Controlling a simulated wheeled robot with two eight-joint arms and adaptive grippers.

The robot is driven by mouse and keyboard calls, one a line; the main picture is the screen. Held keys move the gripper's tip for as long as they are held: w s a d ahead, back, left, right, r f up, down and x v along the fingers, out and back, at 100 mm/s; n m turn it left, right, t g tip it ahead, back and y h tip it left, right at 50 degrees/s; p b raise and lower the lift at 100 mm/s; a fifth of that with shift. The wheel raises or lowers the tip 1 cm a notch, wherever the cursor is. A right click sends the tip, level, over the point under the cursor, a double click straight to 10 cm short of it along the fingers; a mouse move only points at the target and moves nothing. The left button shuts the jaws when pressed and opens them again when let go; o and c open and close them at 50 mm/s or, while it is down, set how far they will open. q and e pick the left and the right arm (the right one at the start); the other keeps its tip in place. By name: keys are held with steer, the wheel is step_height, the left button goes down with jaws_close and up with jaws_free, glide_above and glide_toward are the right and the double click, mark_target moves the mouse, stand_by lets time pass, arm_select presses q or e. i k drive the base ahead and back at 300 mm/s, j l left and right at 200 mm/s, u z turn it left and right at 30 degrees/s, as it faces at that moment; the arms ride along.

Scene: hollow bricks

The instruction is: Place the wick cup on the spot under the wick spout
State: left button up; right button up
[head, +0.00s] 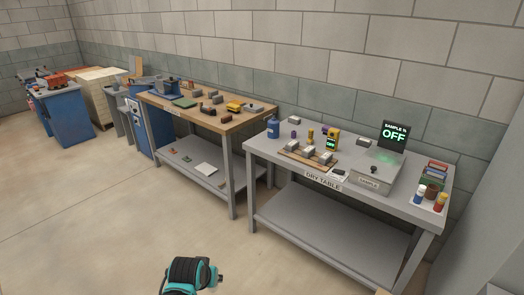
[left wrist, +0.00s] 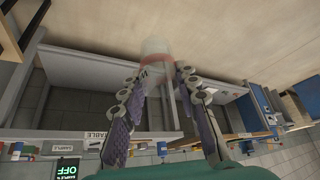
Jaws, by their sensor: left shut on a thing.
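In the left wrist view my left gripper (left wrist: 158,84) is shut on a pale cup (left wrist: 156,48) with a red band and a dark letter, partly hidden by the fingers. I take it to be the wick cup. It is held in the air over the floor, away from the tables. In the head view only a teal and black part of my arm shows at the bottom edge; the cup cannot be made out there. I cannot pick out the wick spout or the spot under it in either view. My right gripper is not in view.
The grey dry table (head: 262,150) holds a sample box (head: 373,173), an OFF display (head: 394,136), a board of grey blocks, a yellow meter (head: 331,140) and a blue bottle (head: 273,127). A wooden-topped bench (head: 262,110) stands left of it. The floor in front is clear.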

mark_target(264, 142)
steer(key=i+u, duration=0.15)
steer(key=i, duration=0.95)
steer(key=i+z, duration=0.1)
steer(key=i, duration=0.4)
steer(key=i+j+z, duration=0.15)
steer(key=i, duration=0.35)
steer(key=i+j+z, duration=0.1)
steer(key=i, duration=0.4)
steer(key=i+j+z, duration=0.3)
steer(key=i, duration=0.2)
